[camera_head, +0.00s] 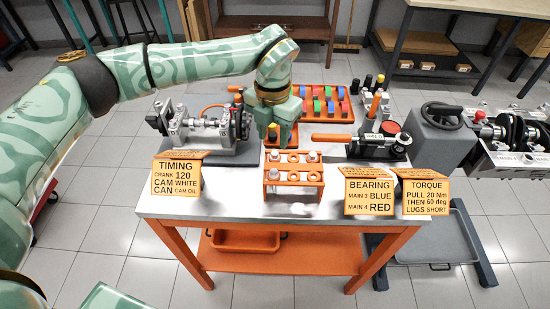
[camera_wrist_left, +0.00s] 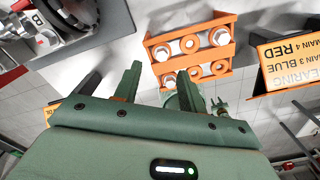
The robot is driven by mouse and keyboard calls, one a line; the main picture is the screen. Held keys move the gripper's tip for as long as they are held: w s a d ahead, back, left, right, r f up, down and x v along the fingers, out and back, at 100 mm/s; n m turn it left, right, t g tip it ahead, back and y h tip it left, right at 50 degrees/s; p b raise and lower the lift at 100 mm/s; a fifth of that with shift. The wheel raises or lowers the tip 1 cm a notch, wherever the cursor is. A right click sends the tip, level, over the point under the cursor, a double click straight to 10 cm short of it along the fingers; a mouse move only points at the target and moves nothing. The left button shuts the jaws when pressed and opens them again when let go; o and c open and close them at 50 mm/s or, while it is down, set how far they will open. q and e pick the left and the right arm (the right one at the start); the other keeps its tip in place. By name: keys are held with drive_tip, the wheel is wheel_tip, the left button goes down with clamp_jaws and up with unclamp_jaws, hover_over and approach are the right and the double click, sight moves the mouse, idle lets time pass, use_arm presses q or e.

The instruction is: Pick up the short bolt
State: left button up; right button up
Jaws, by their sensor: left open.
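An orange bolt rack (camera_head: 293,183) stands near the front middle of the table, and it also shows in the wrist view (camera_wrist_left: 232,56). Silver hex-headed bolts sit upright in it, such as one in the wrist view (camera_wrist_left: 219,37); some holes look empty. I cannot tell which bolt is the short one. My left gripper (camera_head: 276,136) points down, just behind and above the rack in the head view. Its fingers are apart in the wrist view (camera_wrist_left: 160,80), with nothing between them.
Signs for timing (camera_head: 177,177), bearing (camera_head: 368,195) and torque (camera_head: 426,197) stand along the front edge. A crankshaft assembly (camera_head: 205,128) is at left. A tray of coloured parts (camera_head: 326,107) is behind. An orange-handled tool (camera_head: 331,137) lies right of my gripper.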

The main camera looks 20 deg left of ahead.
sight(275, 152)
use_arm(q)
drive_tip(key=f, duration=0.1)
drive_tip(key=f+b, duration=0.1)
drive_tip(key=f, duration=0.3)
drive_tip(key=shift+w+d+f+b, duration=0.15)
drive_tip(key=shift+w+d+b, duration=0.05)
drive_tip(key=shift+w+b, duration=0.1)
drive_tip(key=shift+s, duration=0.1)
drive_tip(key=shift+c, duration=0.3)
clamp_jaws()
drive_tip(key=shift+r, duration=0.25)
drive_tip(key=shift+r, duration=0.25)
wheel_tip(275, 152, up, 2)
drive_tip(key=shift+r+p, duration=0.25)
drive_tip(key=shift+p, duration=0.35)
drive_tip(key=s+d+r+p, duration=0.2)
drive_tip(key=s+d+r, duration=0.1)
drive_tip(key=d+r, duration=0.6)
drive_tip(key=d, duration=0.4)
drive_tip(key=shift+s+d+r, duration=0.2)
drive_tip(key=shift+d+r, duration=0.1)
drive_tip(key=shift+r, duration=0.1)
